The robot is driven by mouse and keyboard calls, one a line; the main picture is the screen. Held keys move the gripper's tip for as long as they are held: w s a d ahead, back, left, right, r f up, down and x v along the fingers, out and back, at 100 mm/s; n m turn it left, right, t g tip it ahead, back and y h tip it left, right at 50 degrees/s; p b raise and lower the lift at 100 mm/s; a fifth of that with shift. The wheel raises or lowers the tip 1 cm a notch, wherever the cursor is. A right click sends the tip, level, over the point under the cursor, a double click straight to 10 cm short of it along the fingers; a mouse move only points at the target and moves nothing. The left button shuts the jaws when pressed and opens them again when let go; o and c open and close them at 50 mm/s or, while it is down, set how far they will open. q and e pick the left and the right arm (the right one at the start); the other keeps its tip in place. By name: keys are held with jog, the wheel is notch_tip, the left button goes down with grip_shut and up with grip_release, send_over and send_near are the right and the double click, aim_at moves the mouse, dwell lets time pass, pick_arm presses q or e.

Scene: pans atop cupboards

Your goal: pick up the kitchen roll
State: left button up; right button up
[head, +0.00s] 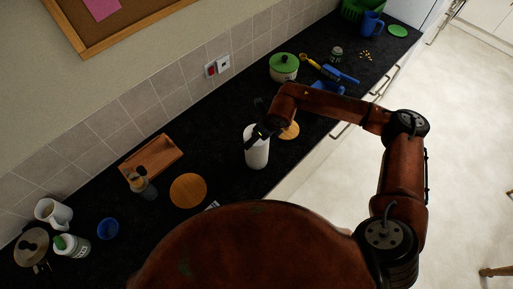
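The white kitchen roll (257,153) stands upright on the dark worktop, near its front edge in the middle of the head view. My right arm reaches in from the right, and its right gripper (261,122) is at the top of the roll. One dark finger crosses in front of the roll's upper part, and another dark part shows just behind it. The picture is too small to tell whether the fingers press on the roll. My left gripper is out of view.
Round wooden boards (188,191) lie left and right of the roll. A wooden tray (151,158) and glass bottle (140,184) stand further left, with a blue cup (108,229) beyond. A green-lidded pot (284,67) stands behind the arm. The tiled wall (150,95) bounds the back.

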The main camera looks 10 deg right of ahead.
jog(key=c, duration=1.5)
jog(key=shift+r, duration=0.15)
